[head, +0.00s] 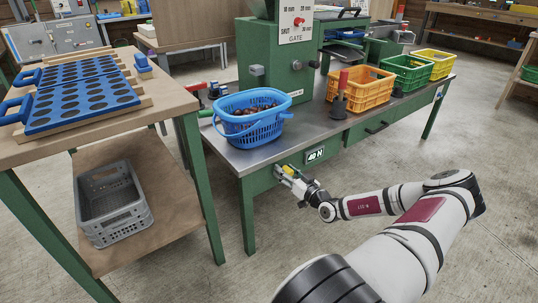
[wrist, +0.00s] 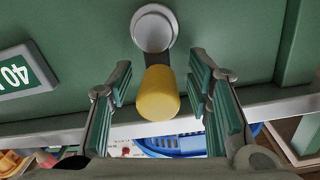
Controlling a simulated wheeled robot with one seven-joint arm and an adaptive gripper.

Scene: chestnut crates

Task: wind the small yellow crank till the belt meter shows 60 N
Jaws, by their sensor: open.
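The small yellow crank has a yellow knob (wrist: 157,93) that shows in the wrist view, on an arm below a round silver hub (wrist: 153,29) on the green bench front. My gripper (wrist: 162,76) is open, with one finger on each side of the knob and a visible gap on both sides. In the head view, my gripper (head: 296,182) is at the crank (head: 288,170), partly covering it. The belt meter (head: 315,155) is a small sign right of the crank. It appears to read 40 N and shows partly, turned over, in the wrist view (wrist: 18,74).
A blue basket (head: 251,127) of chestnuts stands on the bench (head: 225,151) above the crank. Orange (head: 360,88), green (head: 407,72) and yellow (head: 433,62) crates stand further right. A wooden table (head: 52,137) with blue trays and a grey crate (head: 113,203) is at left.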

